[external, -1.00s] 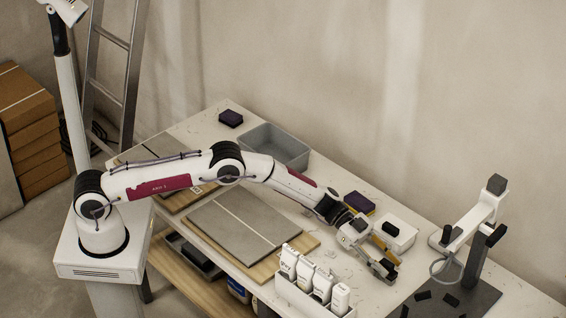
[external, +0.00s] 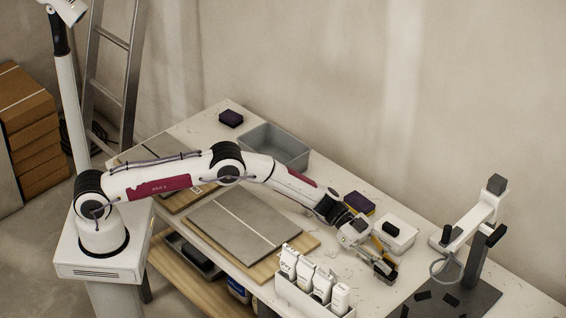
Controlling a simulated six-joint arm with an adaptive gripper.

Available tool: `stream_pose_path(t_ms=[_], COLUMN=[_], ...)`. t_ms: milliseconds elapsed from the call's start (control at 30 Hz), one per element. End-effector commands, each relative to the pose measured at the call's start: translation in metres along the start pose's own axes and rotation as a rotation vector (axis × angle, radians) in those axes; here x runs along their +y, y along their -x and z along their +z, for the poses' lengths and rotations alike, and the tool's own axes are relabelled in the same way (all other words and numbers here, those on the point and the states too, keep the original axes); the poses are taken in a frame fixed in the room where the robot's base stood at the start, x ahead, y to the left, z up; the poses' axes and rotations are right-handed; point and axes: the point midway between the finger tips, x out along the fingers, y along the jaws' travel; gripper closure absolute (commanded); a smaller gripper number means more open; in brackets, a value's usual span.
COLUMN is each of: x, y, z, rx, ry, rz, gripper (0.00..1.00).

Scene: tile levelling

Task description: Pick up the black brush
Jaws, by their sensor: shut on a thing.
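My gripper (external: 383,266) is at the right end of the table, low over the tabletop beside a white box. It is shut on a small dark thing with a yellowish strip next to it, which I take to be the black brush (external: 387,273). The fingers hide much of it, and I cannot tell whether it touches the table. A black block (external: 391,228) sits at the white box (external: 402,239), just behind my gripper.
A purple and yellow sponge (external: 359,203) lies behind my wrist. A holder with several white tubes (external: 312,298) stands at the front edge. A white stand (external: 470,230) on a dark mat is at the right. Tiles (external: 240,228) and a grey bin (external: 274,148) lie left.

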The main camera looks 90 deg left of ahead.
Motion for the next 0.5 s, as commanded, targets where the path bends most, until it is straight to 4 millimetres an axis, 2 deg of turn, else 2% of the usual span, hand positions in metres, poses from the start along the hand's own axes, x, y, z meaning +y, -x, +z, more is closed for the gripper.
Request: stream_pose_path(t_ms=[267, 500], x=[0.0, -0.001], y=[0.002, 0.009], z=[-0.009, -0.032], rx=[0.002, 0.002], ry=[-0.002, -0.003], rz=[0.0, -0.001], gripper=[1.0, 1.0])
